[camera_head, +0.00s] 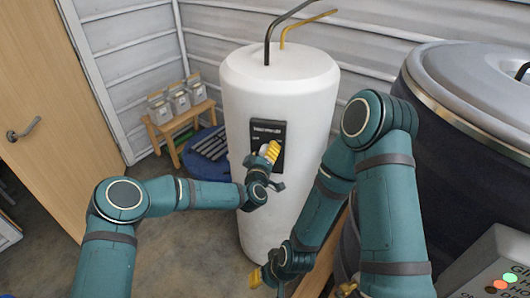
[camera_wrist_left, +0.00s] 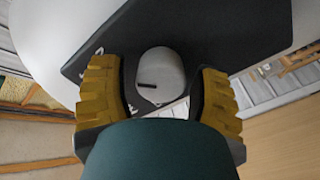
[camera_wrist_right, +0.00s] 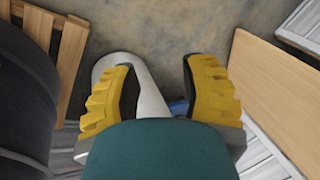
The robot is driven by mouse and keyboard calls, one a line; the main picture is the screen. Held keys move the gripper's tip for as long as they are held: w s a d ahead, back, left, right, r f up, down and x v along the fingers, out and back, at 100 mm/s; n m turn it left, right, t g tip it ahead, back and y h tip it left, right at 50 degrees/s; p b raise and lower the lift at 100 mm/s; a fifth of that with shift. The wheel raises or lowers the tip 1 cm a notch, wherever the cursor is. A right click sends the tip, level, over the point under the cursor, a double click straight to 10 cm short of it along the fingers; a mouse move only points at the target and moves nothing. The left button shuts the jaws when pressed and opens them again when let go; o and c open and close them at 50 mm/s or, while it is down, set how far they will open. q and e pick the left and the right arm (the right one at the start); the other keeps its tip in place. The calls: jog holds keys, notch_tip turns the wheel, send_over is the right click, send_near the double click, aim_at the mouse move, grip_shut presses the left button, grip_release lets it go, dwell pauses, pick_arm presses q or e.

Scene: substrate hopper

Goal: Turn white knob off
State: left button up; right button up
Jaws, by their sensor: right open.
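The white knob (camera_wrist_left: 160,74) with a dark pointer mark sits on a black panel (camera_wrist_left: 225,30) in the left wrist view. In the head view this panel (camera_head: 268,132) is on the front of a white tank (camera_head: 282,88), and the knob is hidden by my left gripper (camera_head: 270,152). My left gripper (camera_wrist_left: 160,95) is open, with one yellow finger on each side of the knob and visible gaps between. My right gripper (camera_wrist_right: 158,88) is open and empty, pointing down, low beside the tank; its fingers show only partly in the head view.
A large dark vat (camera_head: 470,100) stands at the right. A panel with lit buttons (camera_head: 495,270) is at the lower right. A small wooden stand (camera_head: 180,125) with containers is behind left, near a wooden door (camera_head: 40,110).

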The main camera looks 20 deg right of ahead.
pick_arm(q)
jog(key=c, duration=0.8)
